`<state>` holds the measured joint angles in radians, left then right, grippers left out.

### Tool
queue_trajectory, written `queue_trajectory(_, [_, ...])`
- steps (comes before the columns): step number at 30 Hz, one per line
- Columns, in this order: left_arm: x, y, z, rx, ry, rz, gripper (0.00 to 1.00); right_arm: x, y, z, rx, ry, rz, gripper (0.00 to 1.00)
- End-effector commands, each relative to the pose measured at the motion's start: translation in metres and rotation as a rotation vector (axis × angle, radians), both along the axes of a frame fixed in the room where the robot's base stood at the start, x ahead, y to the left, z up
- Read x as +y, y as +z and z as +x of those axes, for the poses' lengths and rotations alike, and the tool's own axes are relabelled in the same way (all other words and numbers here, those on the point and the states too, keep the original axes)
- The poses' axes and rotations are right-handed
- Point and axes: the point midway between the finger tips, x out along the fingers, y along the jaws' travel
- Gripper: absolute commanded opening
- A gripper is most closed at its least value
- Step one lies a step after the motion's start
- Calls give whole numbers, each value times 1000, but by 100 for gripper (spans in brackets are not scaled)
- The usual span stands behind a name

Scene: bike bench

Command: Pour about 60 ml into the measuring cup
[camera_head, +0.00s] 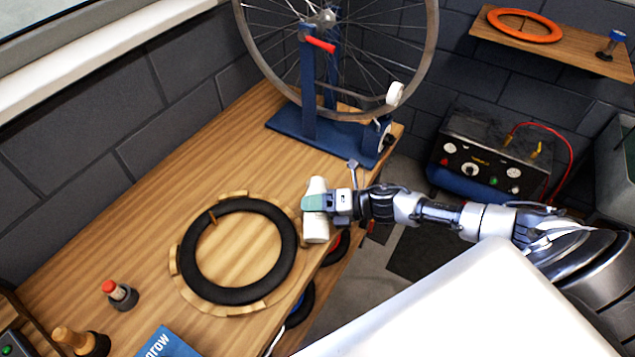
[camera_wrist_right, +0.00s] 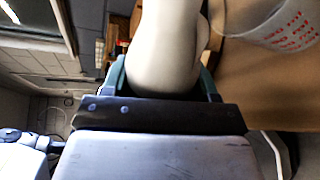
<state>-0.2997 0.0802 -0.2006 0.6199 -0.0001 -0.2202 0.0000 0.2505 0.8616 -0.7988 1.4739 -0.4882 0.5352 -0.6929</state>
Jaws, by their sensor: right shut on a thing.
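My right gripper (camera_head: 328,202) comes in from the right at the bench's front edge and is shut on a white bottle (camera_head: 316,230). The bottle looks roughly upright in the head view, though its exact tilt is hard to tell. In the right wrist view the bottle (camera_wrist_right: 165,50) sits between the green-edged fingers (camera_wrist_right: 165,85). A clear measuring cup (camera_wrist_right: 285,25) with red markings shows beside the bottle at the top right of that view, partly cut off. I cannot make out the cup or its liquid level clearly in the head view. My left gripper is not in view.
A black tyre (camera_head: 205,290) on a wooden ring lies left of the bottle on the bench (camera_head: 150,225). A blue wheel stand (camera_head: 325,135) stands behind. The bench's far left is clear.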

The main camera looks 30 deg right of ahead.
Motion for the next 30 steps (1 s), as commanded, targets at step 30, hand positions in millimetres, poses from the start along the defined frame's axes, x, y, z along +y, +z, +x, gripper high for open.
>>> queue_trajectory(30, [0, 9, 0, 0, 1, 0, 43, -2, 8, 4, 84, 1, 48, 30])
